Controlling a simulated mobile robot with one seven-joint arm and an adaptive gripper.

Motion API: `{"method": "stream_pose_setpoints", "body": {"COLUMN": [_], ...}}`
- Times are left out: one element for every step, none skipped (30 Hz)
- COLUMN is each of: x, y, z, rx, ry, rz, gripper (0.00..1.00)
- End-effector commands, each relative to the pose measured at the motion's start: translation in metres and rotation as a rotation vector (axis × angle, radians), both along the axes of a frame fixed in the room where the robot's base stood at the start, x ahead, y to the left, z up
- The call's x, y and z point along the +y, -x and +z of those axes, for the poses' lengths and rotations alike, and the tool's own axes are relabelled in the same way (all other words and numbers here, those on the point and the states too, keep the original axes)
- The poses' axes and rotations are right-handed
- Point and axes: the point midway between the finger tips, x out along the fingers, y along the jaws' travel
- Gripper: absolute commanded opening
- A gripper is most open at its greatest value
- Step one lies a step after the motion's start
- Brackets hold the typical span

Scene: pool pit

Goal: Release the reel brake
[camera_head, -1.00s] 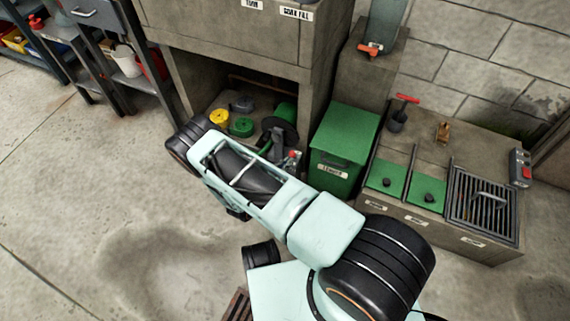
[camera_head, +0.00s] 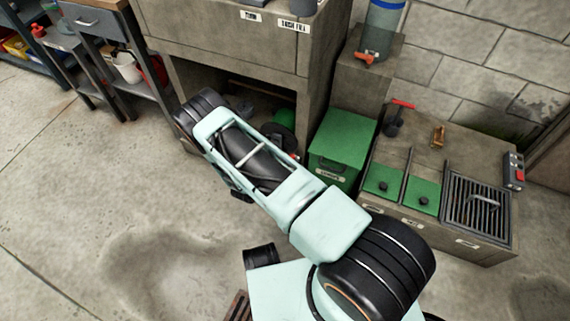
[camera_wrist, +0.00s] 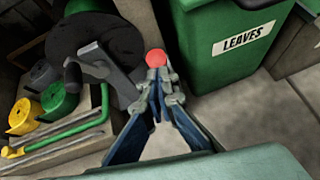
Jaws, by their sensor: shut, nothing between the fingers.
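The hose reel (camera_head: 277,134) stands in the open bay under the concrete counter. Its dark round flange (camera_wrist: 118,40) fills the upper left of the wrist view, with a grey bracket beside it. A round red knob (camera_wrist: 155,58), apparently the brake lever's end, shows just past my fingertips. My gripper (camera_wrist: 158,78) is shut and empty, its tips pointing at the knob. Whether they touch it cannot be told.
A green bin labelled LEAVES (camera_wrist: 237,40) stands close right of the knob. Yellow (camera_wrist: 22,116) and green (camera_wrist: 58,100) coils sit in a tray on the left, with a green bar (camera_wrist: 65,134) along it. A concrete block with green lids (camera_head: 423,195) lies farther right.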

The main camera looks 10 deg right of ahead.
Motion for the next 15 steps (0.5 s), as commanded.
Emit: {"method": "stream_pose_setpoints", "body": {"x": [-0.001, -0.002, -0.003, -0.003, -0.004, -0.006, -0.008, -0.009, -0.011, -0.013, -0.014, -0.016, -0.018, -0.019, -0.02], "y": [0.001, 0.0, -0.002, -0.003, -0.004, -0.005, -0.008, -0.011, -0.014, -0.015, -0.018, -0.02, -0.022, -0.024, -0.026], "z": [0.003, 0.004, 0.005, 0.006, 0.007, 0.009, 0.012, 0.015, 0.017, 0.018, 0.019, 0.02, 0.02, 0.021, 0.02], "rx": [0.003, 0.003, 0.002, 0.002, 0.003, 0.003, 0.013, 0.034, 0.061, 0.083, 0.104, 0.134, 0.156, 0.177, 0.203], "ry": [0.001, 0.001, 0.001, 0.001, 0.001, 0.001, -0.01, -0.025, -0.047, -0.063, -0.08, -0.102, -0.119, -0.133, -0.151], "rz": [0.001, 0.001, 0.0, 0.0, 0.0, 0.0, -0.003, -0.004, -0.004, -0.006, -0.005, -0.005, -0.005, -0.004, -0.004], "gripper": [0.0, 0.0, 0.0, 0.0, 0.0, 0.0, 0.0, 0.0, 0.0, 0.0, 0.0, 0.0, 0.0, 0.0, 0.0]}}
